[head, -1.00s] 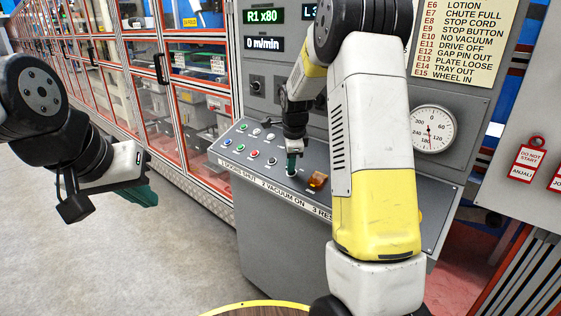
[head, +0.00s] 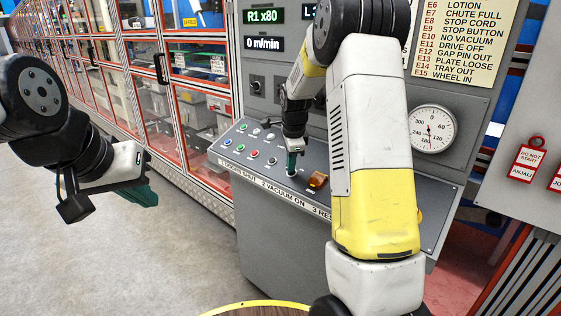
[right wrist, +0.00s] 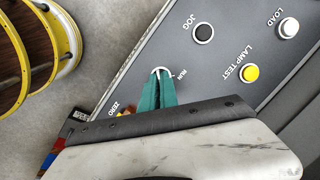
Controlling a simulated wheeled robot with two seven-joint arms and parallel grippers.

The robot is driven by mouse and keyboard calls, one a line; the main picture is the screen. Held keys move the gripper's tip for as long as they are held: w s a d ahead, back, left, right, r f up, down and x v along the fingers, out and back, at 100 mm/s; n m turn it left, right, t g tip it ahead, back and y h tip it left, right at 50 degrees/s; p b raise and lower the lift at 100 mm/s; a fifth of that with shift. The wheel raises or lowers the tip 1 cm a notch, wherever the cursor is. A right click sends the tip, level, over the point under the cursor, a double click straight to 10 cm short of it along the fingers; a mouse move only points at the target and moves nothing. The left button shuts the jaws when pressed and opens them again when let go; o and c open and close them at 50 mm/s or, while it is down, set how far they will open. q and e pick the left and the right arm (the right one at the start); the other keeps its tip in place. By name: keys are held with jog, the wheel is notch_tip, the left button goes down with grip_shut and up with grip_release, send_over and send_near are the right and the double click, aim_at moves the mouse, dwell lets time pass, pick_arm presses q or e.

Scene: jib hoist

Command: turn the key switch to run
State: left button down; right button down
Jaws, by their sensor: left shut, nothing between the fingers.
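The key switch (right wrist: 163,70) is on the sloped grey console panel, with RUN lettered at its right in the right wrist view. Only part of its pale ring shows; the fingers hide the key, so I cannot tell its angle. My right gripper (right wrist: 159,82) has its teal fingers close together and down on the switch, shut on the key. In the head view the right gripper (head: 292,163) reaches down to the panel. My left gripper (head: 143,195) is shut and empty at the left, well away from the console.
Coloured buttons (head: 255,153) and an orange switch cover (head: 318,180) are near the right gripper on the panel. A yellow lamp test button (right wrist: 251,73) and a black jog button (right wrist: 203,33) show too. Glass-fronted red-framed cabinets (head: 160,100) line the left. The floor at the left is clear.

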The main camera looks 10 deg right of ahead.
jog(key=n, duration=0.1)
jog(key=n+g, duration=0.1)
jog(key=n, duration=0.2)
jog(key=shift+w+r+n, duration=0.1)
jog(key=shift+w+n, duration=0.15)
jog(key=shift+n, duration=0.15)
jog(key=n, duration=0.2)
jog(key=n+g+h, duration=0.1)
jog(key=n, duration=0.2)
jog(key=shift+w+a+g, duration=0.15)
jog(key=shift+g, duration=0.15)
jog(key=n+h, duration=0.1)
jog(key=n, duration=0.2)
jog(key=n+g+h, duration=0.1)
jog(key=n, duration=0.2)
jog(key=shift+a, duration=0.2)
jog(key=shift+w+n, duration=0.1)
jog(key=shift+n, duration=0.2)
jog(key=c, duration=1.6)
grip_release()
jog(key=v, duration=0.7)
jog(key=shift+a+r, duration=0.15)
jog(key=shift+r, duration=0.2)
